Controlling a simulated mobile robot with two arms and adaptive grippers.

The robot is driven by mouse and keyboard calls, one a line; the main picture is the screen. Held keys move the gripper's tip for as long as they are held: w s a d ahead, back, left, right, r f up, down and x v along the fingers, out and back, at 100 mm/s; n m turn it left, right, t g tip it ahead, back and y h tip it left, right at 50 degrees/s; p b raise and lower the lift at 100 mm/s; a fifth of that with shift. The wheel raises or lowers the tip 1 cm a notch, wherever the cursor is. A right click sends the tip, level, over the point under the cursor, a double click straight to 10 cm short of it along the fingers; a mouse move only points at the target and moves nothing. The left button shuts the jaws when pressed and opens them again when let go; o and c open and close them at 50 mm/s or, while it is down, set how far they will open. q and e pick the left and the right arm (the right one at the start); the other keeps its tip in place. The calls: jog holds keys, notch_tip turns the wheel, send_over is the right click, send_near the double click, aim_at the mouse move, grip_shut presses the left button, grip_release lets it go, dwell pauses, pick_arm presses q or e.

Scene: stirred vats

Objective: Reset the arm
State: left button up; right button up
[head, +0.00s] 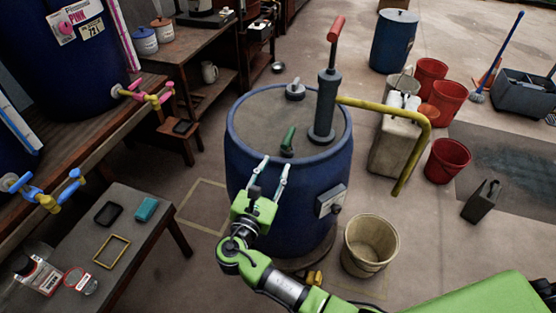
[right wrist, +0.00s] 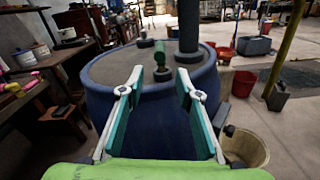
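My right gripper (head: 276,164) reaches in front of the near side of a blue vat (head: 250,195). Its two fingers are apart with nothing between them, and they point toward the vat's top. In the right wrist view the open fingers (right wrist: 160,80) frame a small green handle (right wrist: 160,64) on the vat's grey lid, beyond the tips. The green handle (head: 288,140) also shows in the head view. A grey hand pump (head: 326,105) with a red grip and a yellow spout pipe (head: 413,130) stands on the lid. My left gripper is not in view.
A beige bucket (head: 370,245) stands on the floor right of the vat. A low table (head: 130,240) with small items is at left, below a bench with coloured taps. Red buckets (head: 447,160) and a grey jerrycan (head: 481,201) stand at right.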

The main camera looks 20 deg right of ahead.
jog(key=shift+s, duration=0.1)
dwell(0.4)
jog(key=s+d+f+m+g+y, duration=0.25)
jog(key=s+f, duration=0.25)
jog(key=f, duration=0.7)
jog(key=s+d+f+m+g+y, duration=0.1)
jog(key=s+f+m+g, duration=0.2)
jog(key=f, duration=0.8)
jog(key=s+d+f+m+g+y, duration=0.1)
jog(key=s+d+f+g+y, duration=0.15)
jog(key=s+f, duration=0.65)
jog(key=s+d+f+m+g+y, duration=0.1)
jog(key=s+f+m+g, duration=0.1)
jog(key=s+f+m, duration=0.4)
jog(key=s+d+f+m+g+y, duration=0.1)
jog(key=s+f+m, duration=0.5)
jog(key=s, duration=0.9)
jog(key=s+d+f+m+g+y, duration=0.2)
jog(key=s+f+m, duration=0.4)
jog(key=s, duration=0.5)
notch_tip(320, 180, down, 3)
jog(key=shift+s+d+r+g, duration=0.15)
jog(key=shift+s+d+g, duration=0.25)
jog(key=shift+g, duration=0.1)
